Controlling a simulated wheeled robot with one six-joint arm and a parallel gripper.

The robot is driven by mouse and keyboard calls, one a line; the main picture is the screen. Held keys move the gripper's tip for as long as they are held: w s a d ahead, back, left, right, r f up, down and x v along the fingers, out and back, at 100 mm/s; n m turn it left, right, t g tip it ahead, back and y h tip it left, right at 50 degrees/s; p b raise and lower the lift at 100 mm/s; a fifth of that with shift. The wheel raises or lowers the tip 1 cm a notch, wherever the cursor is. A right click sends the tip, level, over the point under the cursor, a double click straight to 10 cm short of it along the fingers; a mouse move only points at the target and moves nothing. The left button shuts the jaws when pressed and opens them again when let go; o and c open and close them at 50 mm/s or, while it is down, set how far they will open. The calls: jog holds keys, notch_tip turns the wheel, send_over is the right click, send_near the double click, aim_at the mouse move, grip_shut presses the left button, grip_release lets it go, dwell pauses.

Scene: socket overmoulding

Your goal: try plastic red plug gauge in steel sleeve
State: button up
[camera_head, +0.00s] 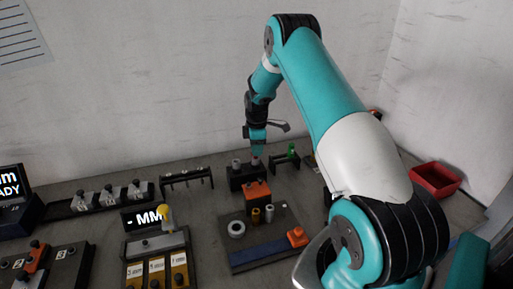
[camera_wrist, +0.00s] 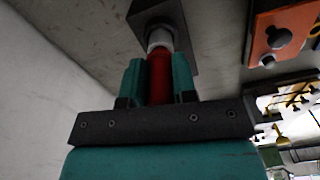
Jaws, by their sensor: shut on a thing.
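My gripper (camera_head: 257,151) points down at the back of the bench, over a dark block (camera_head: 248,178). In the wrist view its teal fingers (camera_wrist: 158,72) are shut on a red cylinder, the red plug gauge (camera_wrist: 159,82). A grey metal collar (camera_wrist: 159,38) shows at the gauge's far end, against the dark block (camera_wrist: 180,14). I cannot tell whether this collar is the steel sleeve or part of the gauge, nor how deep anything sits. A grey cylinder (camera_head: 236,163) stands on the block's left side in the head view.
A small rack with a green piece (camera_head: 291,150) stands just right of my gripper. An orange block (camera_head: 257,191) and a board with a pale ring (camera_head: 236,229) lie in front. A black rack (camera_head: 186,178) is left; a red bin (camera_head: 436,179) is far right.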

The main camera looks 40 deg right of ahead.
jog(key=shift+f, duration=0.45)
dwell(0.3)
jog(key=shift+r, duration=0.2)
dwell(0.8)
jog(key=shift+r+p, duration=0.9)
jog(key=shift+r, duration=0.8)
jog(key=shift+r, duration=0.1)
jog(key=shift+r+p, duration=1.55)
jog(key=shift+r, duration=0.85)
jog(key=shift+f, duration=0.1)
